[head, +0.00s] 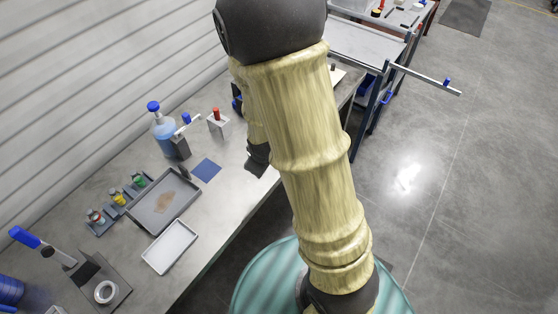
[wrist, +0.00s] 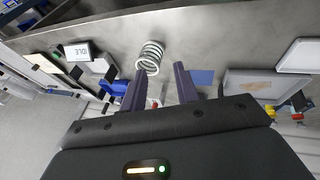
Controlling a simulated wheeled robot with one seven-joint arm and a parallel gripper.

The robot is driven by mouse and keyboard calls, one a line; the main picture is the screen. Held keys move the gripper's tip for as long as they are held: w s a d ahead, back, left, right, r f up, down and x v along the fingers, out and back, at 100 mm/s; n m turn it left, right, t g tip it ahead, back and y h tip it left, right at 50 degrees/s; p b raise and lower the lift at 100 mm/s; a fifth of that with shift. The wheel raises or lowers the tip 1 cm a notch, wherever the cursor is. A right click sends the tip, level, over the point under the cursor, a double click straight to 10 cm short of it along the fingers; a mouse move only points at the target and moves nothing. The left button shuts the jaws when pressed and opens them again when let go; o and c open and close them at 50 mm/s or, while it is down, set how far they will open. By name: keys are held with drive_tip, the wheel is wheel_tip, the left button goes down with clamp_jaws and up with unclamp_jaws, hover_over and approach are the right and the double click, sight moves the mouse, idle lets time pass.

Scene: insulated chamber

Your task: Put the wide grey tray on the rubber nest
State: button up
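The wide grey tray (head: 182,184) lies flat on the bench in the head view, with a brownish patch on its floor. It also shows at the right of the wrist view (wrist: 233,80). A flat blue square pad (head: 207,170) lies beside it; I cannot tell whether this is the rubber nest. The pad shows right of my fingers in the wrist view (wrist: 203,77). My gripper (wrist: 159,67) is open, its two dark fingers apart with nothing held between them. In the head view my arm hides much of it.
A smaller pale tray (head: 170,247) lies near the bench's front edge. Small coloured-top bottles (head: 118,198) stand behind the grey tray. A blue-capped bottle (head: 163,130) and a red-topped block (head: 217,122) stand farther back. A white coil (wrist: 150,57) shows beyond my fingertips.

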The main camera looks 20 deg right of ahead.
drive_tip(key=s+d+r+m+g, duration=0.1)
drive_tip(key=s+r+m+g, duration=0.1)
drive_tip(key=s+r+m, duration=0.5)
wheel_tip(320, 180, up, 2)
drive_tip(key=shift+s+d+r+y, duration=0.15)
drive_tip(key=shift+s+y, duration=0.15)
drive_tip(key=shift+s, duration=0.25)
drive_tip(key=shift+o, duration=0.7)
drive_tip(key=shift+f, duration=0.2)
